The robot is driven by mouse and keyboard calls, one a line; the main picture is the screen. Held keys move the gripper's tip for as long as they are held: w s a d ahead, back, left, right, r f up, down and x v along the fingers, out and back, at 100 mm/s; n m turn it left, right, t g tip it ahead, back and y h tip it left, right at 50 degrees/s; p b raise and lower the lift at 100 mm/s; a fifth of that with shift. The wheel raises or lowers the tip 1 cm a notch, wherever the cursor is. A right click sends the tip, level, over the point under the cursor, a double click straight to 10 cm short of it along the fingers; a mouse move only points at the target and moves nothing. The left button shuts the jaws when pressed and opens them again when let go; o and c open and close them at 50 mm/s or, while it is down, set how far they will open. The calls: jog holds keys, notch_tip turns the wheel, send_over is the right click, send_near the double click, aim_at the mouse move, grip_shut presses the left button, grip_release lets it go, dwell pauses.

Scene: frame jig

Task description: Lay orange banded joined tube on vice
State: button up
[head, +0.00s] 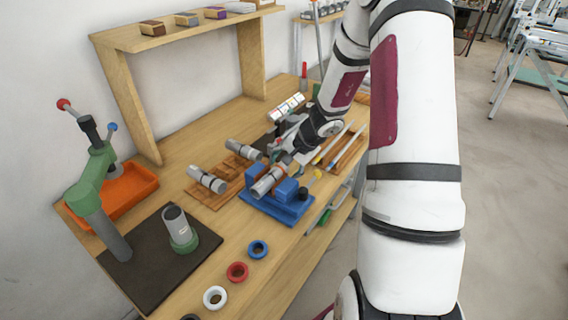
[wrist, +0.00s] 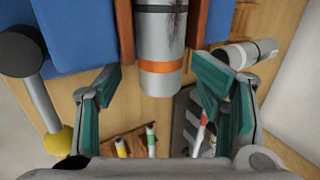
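The orange banded joined tube (wrist: 160,68) lies between the jaws of the blue vice (wrist: 80,35) in the wrist view. It is grey, with an orange band near its close end and a dark band farther along. In the head view the tube (head: 266,183) rests across the blue vice (head: 270,208), between its two blue blocks. My gripper (wrist: 163,98) is open, with green-padded fingers on either side of the tube's protruding end and a gap on both sides. In the head view my gripper (head: 288,160) is just behind the tube and partly hidden.
Other grey tubes (head: 206,179) lie on a wooden rack (head: 212,198) to the left. Blue (head: 258,249), red (head: 237,272) and white (head: 215,297) rings lie in front. A green press (head: 92,181) and an orange tray (head: 128,193) stand farther left.

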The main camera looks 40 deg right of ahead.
jog(key=shift+a+r, duration=0.1)
dwell(0.5)
jog(key=shift+r, duration=0.2)
jog(key=v, duration=1.1)
jog(key=shift+s+r, duration=0.2)
jog(key=shift+s, duration=0.05)
jog(key=s+a+r+n, duration=0.3)
jog(key=a+r+n, duration=0.1)
jog(key=a+r, duration=0.35)
jog(key=s+a+r+n, duration=0.35)
jog(key=a+r, duration=0.25)
jog(key=a, duration=0.3)
jog(key=s+a+r+n+h, duration=0.1)
jog(key=s+a+r+n, duration=0.1)
jog(key=s, duration=0.5)
jog(key=s+a+r+n+h, duration=0.1)
jog(key=s+a+r+n, duration=0.1)
jog(key=s, duration=0.4)
jog(key=shift+s+a+r+n, duration=0.4)
jog(key=shift+r+n, duration=0.25)
jog(key=shift+n, duration=0.6)
